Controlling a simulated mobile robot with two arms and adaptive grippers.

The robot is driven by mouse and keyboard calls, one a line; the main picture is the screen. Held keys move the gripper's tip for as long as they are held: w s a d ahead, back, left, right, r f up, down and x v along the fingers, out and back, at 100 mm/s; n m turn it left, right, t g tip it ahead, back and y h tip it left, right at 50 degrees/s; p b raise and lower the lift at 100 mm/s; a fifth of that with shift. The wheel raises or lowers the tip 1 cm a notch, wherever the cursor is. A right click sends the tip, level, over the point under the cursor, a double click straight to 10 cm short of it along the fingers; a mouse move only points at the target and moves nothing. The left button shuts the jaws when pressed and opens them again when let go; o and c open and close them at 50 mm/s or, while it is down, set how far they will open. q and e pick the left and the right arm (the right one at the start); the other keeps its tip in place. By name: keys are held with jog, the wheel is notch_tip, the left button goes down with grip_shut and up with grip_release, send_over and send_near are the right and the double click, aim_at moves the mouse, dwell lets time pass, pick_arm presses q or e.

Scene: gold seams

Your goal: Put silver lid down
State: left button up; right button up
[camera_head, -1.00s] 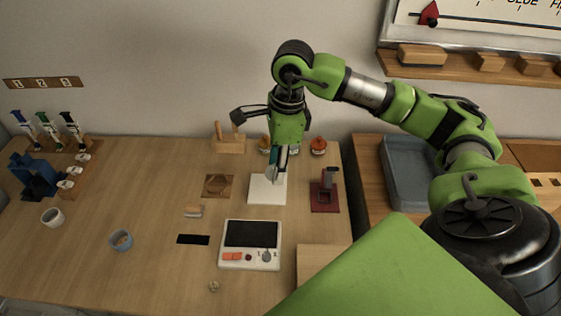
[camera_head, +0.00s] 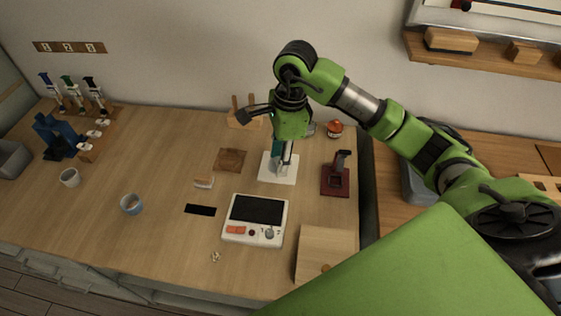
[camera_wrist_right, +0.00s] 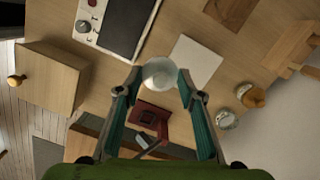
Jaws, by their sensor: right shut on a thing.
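My right gripper (camera_head: 284,160) hangs down over the white square pad (camera_head: 290,179) in the head view. In the wrist view its teal fingers (camera_wrist_right: 160,85) are shut on a round silver lid (camera_wrist_right: 160,74). In that view the lid is in front of the table, near a corner of the white pad (camera_wrist_right: 206,57). I cannot tell how high it is above the surface. The lid is not clearly visible in the head view. My left gripper is not in view.
A dark red stand (camera_head: 335,181) is right of the pad. Behind are an orange-topped jar (camera_head: 335,130) and a jar partly hidden by my arm, also in the wrist view (camera_wrist_right: 225,119). A white device with a dark screen (camera_head: 257,210) is in front. A wooden box (camera_head: 325,248) stands at front right.

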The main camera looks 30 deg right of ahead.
jog(key=w+f, duration=0.1)
jog(key=w+d+f, duration=0.1)
jog(key=f, duration=0.1)
jog(key=w+d+f+p, duration=0.1)
jog(key=f, duration=0.1)
jog(key=shift+w+f, duration=0.15)
jog(key=shift+w, duration=0.2)
notch_tip(320, 180, down, 3)
jog(key=shift+w+d+p, duration=0.1)
jog(key=shift+p, duration=0.65)
jog(key=shift+f, duration=0.25)
jog(key=shift+f, duration=0.1)
jog(key=shift+f+b, duration=0.15)
jog(key=shift+b, duration=0.15)
jog(key=o, duration=0.7)
